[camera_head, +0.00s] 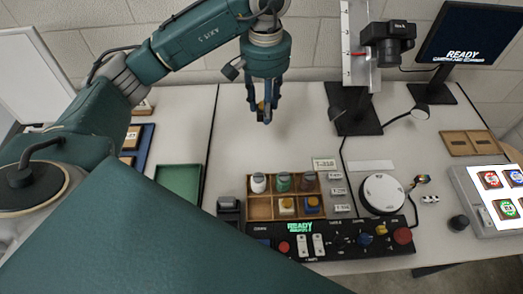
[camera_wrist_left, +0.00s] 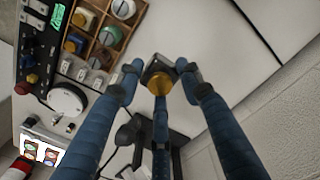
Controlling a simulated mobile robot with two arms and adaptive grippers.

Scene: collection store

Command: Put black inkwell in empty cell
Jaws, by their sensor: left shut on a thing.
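The black inkwell (camera_wrist_left: 154,72) has a dark square body and a gold round cap in the left wrist view. My left gripper (camera_head: 264,108) is shut on it, with its blue fingers around it. In the head view the inkwell is mostly hidden by the fingers. It is held above the bare table, behind the wooden tray (camera_head: 247,195). The tray's back row holds a white-topped, a green and a reddish jar. Its front row has a yellow item in the middle and a blue one at the right. The front left cell (camera_head: 260,208) is empty. My right gripper is not in view.
A black control panel (camera_head: 330,246) lies in front of the tray. A white round dial (camera_head: 383,193), small labels and a stand with a ruler (camera_head: 355,50) are to the right. A green tray (camera_head: 179,184) is at the left. The table behind the wooden tray is clear.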

